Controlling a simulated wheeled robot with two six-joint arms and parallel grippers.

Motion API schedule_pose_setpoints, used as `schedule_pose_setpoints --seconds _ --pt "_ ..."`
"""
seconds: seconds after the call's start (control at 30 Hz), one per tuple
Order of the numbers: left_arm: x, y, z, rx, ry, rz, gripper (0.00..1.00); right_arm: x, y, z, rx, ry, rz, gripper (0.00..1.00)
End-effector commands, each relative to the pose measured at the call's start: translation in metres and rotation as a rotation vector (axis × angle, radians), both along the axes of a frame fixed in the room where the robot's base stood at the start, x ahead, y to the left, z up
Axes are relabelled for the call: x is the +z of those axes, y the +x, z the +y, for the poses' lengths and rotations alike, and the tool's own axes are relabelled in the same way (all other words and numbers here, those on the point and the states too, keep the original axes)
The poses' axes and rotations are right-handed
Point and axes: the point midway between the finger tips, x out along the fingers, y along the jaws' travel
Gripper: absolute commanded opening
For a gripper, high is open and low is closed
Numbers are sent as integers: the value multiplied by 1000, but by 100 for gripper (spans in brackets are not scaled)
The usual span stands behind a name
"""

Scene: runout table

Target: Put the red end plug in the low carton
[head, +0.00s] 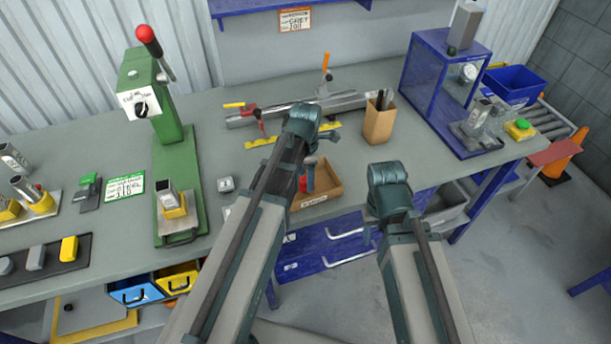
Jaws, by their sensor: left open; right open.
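The low carton (328,191) is an open brown cardboard tray with a label on its front, at the front edge of the bench in the middle of the head view. A small red piece, apparently the red end plug (303,184), shows inside its left part, partly hidden by my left arm. My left gripper (310,178) points down over the carton close to the red piece and is open; whether they touch I cannot tell. My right gripper (371,236) is open and empty, in front of the bench edge to the right of the carton, mostly hidden behind its arm.
A tall brown box (380,122) stands behind the carton to the right. A rail with clamps (345,103) lies behind. A green press (172,145) stands left, and a blue-framed gauge stand (432,70) right. Blue and yellow bins (133,290) hang below the bench's front.

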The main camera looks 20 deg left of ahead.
Motion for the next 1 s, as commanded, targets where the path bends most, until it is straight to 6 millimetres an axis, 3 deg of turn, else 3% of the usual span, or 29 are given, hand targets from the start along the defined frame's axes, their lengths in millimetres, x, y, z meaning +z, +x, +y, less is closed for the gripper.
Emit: schedule_pose_setpoints --seconds 0.27,0.8,1.0 --pt "25 0 0 0 0 0 67 25 0 0 0 0 0 50" --pt "106 0 0 0 0 0 67 106 0 0 2 0 0 50" --pt "122 0 0 0 0 0 67 122 0 0 -3 1 0 50"
